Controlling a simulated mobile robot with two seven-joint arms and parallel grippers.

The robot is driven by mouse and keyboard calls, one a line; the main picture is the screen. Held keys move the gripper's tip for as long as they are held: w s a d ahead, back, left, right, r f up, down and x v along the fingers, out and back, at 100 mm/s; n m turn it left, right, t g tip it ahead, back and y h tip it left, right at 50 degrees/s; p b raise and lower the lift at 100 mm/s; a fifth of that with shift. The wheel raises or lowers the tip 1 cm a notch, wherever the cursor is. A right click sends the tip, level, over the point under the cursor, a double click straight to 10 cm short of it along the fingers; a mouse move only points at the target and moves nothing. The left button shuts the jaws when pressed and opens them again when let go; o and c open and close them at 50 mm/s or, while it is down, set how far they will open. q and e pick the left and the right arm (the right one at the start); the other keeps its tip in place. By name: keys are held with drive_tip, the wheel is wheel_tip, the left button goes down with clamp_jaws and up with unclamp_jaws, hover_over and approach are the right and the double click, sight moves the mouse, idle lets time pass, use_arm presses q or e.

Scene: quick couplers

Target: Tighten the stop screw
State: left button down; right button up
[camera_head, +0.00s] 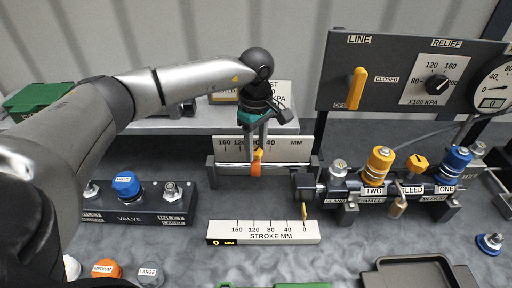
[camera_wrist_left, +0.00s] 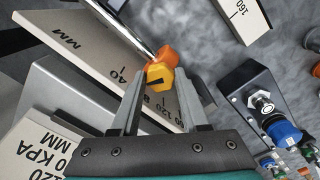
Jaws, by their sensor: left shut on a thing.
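The stop is an orange collar (camera_head: 256,169) on a metal rod in front of a plate marked in MM. The yellow stop screw (camera_head: 258,153) sits on top of the collar. In the left wrist view the yellow screw head (camera_wrist_left: 160,76) has a dark slot mark, and the orange collar (camera_wrist_left: 164,55) is behind it on the rod. My left gripper (camera_head: 258,147) comes down from above and is shut on the screw head. Its two fingers (camera_wrist_left: 160,90) flank the screw in the wrist view. My right gripper is not in view.
The MM scale plate (camera_head: 290,148) stands close behind the fingers. A STROKE MM scale (camera_head: 265,232) lies in front. A coupler manifold (camera_head: 400,190) is at right, under a panel (camera_head: 340,70) with a yellow LINE handle. A valve block (camera_head: 135,210) stands at left.

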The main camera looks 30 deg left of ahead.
sight(256, 151)
use_arm(q)
drive_tip(key=shift+w+r, duration=0.1)
drive_tip(key=shift+r, duration=0.05)
idle(0.3)
drive_tip(key=shift+c, duration=2)
unclamp_jaws()
wheel_tip(256, 151, up, 15)
drive_tip(key=shift+p, duration=0.45)
